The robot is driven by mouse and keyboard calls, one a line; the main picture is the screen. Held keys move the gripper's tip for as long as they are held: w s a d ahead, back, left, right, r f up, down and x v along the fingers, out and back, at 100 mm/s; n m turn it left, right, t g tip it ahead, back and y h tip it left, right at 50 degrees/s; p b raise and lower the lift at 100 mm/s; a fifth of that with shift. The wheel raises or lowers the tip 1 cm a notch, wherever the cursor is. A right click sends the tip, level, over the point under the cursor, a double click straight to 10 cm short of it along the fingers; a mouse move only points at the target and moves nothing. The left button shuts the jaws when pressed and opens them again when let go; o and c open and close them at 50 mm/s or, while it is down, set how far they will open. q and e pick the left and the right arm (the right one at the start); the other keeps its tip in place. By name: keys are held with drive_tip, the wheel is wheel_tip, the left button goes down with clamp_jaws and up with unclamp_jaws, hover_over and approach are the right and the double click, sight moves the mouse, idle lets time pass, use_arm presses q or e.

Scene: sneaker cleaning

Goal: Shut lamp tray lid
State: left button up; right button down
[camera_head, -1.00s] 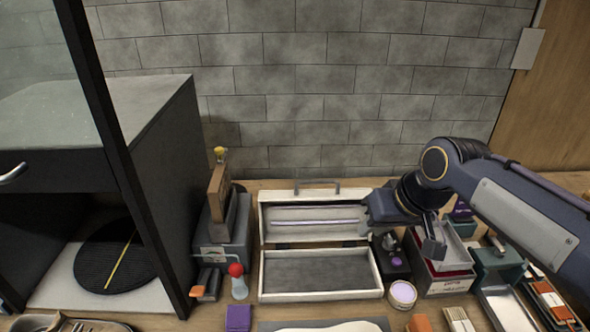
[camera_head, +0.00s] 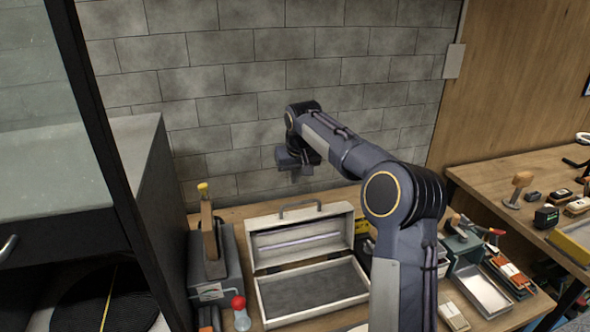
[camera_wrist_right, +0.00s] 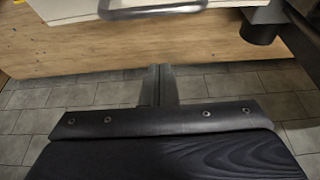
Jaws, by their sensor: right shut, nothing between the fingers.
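The lamp tray (camera_head: 312,290) is a white box with a dark grey floor on the workbench. Its lid (camera_head: 336,222) stands open at the back, tilted up, with a pale tube lamp (camera_head: 300,244) along its inside. A grey handle (camera_head: 300,203) sits on the lid's upper edge and shows in the right wrist view (camera_wrist_right: 150,12). My right gripper (camera_head: 302,176) is above and behind the lid, apart from it. Its fingers (camera_wrist_right: 158,86) are shut and empty, with the handle beyond their tips in the wrist view. My left gripper is not in view.
A dark cabinet (camera_head: 160,200) stands at left, beside a machine with a wooden upright (camera_head: 209,235). A red-topped bottle (camera_head: 241,314) stands near the tray's left front. My right arm hides things right of the tray. A brick wall (camera_head: 230,110) rises close behind.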

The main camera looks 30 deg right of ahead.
sight(297, 211)
drive_tip(key=f, duration=0.1)
drive_tip(key=s+f, duration=0.1)
drive_tip(key=s+f+p, duration=0.1)
drive_tip(key=f, duration=0.1)
drive_tip(key=shift+a+f, duration=0.1)
drive_tip(key=shift+a, duration=0.15)
drive_tip(key=shift+s+f, duration=0.1)
drive_tip(key=shift+s, duration=0.1)
